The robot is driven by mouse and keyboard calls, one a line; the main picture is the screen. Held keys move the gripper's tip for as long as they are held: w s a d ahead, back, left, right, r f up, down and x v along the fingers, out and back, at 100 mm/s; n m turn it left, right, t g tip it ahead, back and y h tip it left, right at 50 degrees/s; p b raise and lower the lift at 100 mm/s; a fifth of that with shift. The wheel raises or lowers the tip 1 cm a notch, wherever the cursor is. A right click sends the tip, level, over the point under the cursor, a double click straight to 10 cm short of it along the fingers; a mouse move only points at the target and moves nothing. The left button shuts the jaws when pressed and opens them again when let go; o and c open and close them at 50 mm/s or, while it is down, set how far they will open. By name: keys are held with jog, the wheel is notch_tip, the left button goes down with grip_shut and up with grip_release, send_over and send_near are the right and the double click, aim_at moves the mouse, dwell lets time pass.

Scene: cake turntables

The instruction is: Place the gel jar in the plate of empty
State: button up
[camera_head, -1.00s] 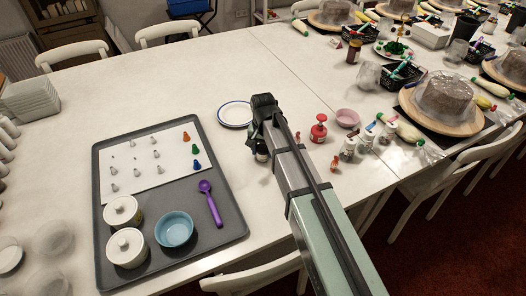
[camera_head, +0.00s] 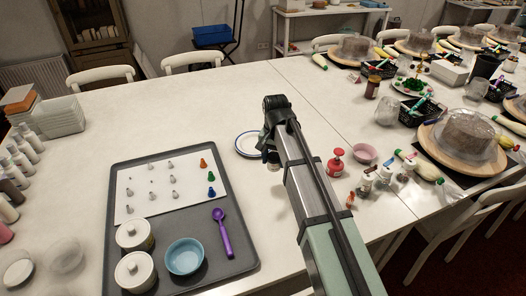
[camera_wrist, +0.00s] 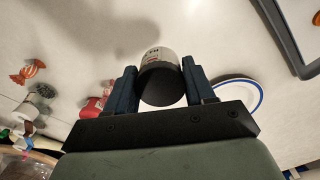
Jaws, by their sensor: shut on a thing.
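My gripper (camera_wrist: 160,85) is shut on the gel jar (camera_wrist: 161,62), a small jar with a white printed band and a dark end facing the wrist camera. In the head view my gripper (camera_head: 268,145) largely hides the jar (camera_head: 273,163). The plate (camera_head: 240,149), white with a blue rim, lies on the table just left of my gripper and looks empty where visible; my gripper covers its right edge. In the wrist view the plate (camera_wrist: 258,92) is right of the jar, partly behind my finger. The jar appears held above the table, beside the plate.
A grey tray (camera_head: 190,281) with piping tips, two lidded pots, a blue bowl (camera_head: 184,256) and a purple scoop (camera_head: 222,232) lies left. A red pump bottle (camera_head: 336,163), pink bowl (camera_head: 364,154) and small bottles stand right. Table beyond the plate is clear.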

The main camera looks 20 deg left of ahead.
jog(key=w+a+r, duration=0.1)
jog(key=w+a, duration=1.5)
jog(key=w, duration=0.2)
send_near(254, 137)
jog(key=shift+s+d+f, duration=0.45)
jog(key=shift+s+f, duration=0.4)
jog(key=shift+s+d+f, duration=0.45)
jog(key=shift+s+f, duration=0.4)
jog(key=shift+s+d+f, duration=0.45)
jog(key=shift+s+f, duration=0.4)
jog(key=o, duration=1.1)
jog(key=shift+f, duration=0.15)
jog(key=shift+c, duration=0.2)
notch_tip(254, 137, up, 12)
